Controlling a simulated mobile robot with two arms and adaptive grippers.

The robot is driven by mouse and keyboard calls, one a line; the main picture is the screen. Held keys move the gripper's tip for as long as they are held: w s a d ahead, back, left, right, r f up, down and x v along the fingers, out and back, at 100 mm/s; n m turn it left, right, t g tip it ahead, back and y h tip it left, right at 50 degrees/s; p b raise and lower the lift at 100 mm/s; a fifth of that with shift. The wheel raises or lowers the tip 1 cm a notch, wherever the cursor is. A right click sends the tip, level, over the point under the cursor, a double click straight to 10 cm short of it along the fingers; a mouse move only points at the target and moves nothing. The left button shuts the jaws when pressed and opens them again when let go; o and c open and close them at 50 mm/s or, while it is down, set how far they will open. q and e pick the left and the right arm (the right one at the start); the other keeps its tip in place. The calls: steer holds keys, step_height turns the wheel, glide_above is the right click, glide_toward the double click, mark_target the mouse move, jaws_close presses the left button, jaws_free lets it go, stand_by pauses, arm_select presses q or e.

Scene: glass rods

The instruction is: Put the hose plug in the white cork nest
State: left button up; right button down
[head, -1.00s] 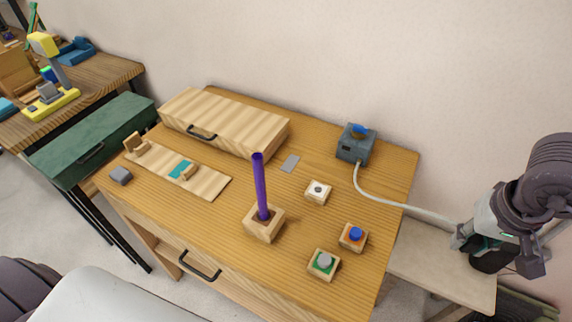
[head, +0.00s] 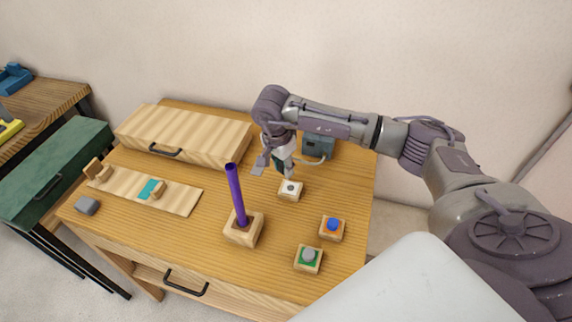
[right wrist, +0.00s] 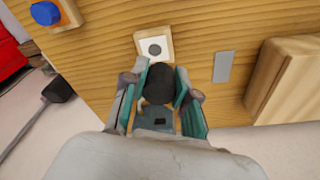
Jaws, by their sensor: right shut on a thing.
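The white cork nest (head: 290,188) is a small wooden block with a white top and a dark round centre, on the table right of the purple rod. It also shows in the right wrist view (right wrist: 154,46), just ahead of the fingers. My right gripper (head: 285,168) is above and just behind the nest. It is shut on the hose plug (right wrist: 158,84), a dark rounded piece between the fingers, apart from the nest in the picture. The pale hose (head: 313,161) runs from the grey box (head: 319,146) towards the gripper. My left gripper is out of view.
A purple rod (head: 236,193) stands upright in a wooden holder (head: 243,234). An orange nest with a blue cork (head: 332,226) and a green nest with a grey cork (head: 308,257) stand in front right. A wooden case (head: 186,133) lies at the back left.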

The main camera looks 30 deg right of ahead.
steer(key=shift+s+d+f+m, duration=0.2)
steer(key=shift+d+f+m, duration=0.8)
steer(key=shift+d+f, duration=0.2)
steer(key=shift+a+f+b, duration=0.2)
steer(key=shift+f+b, duration=0.25)
steer(key=shift+f, duration=0.1)
steer(key=shift+f+b, duration=1.25)
steer(key=shift+f, duration=0.9)
steer(key=shift+b, duration=0.35)
steer(key=shift+f, duration=0.2)
steer(key=shift+r, duration=0.35)
steer(key=shift+r+p, duration=0.3)
steer(key=shift+r, duration=0.25)
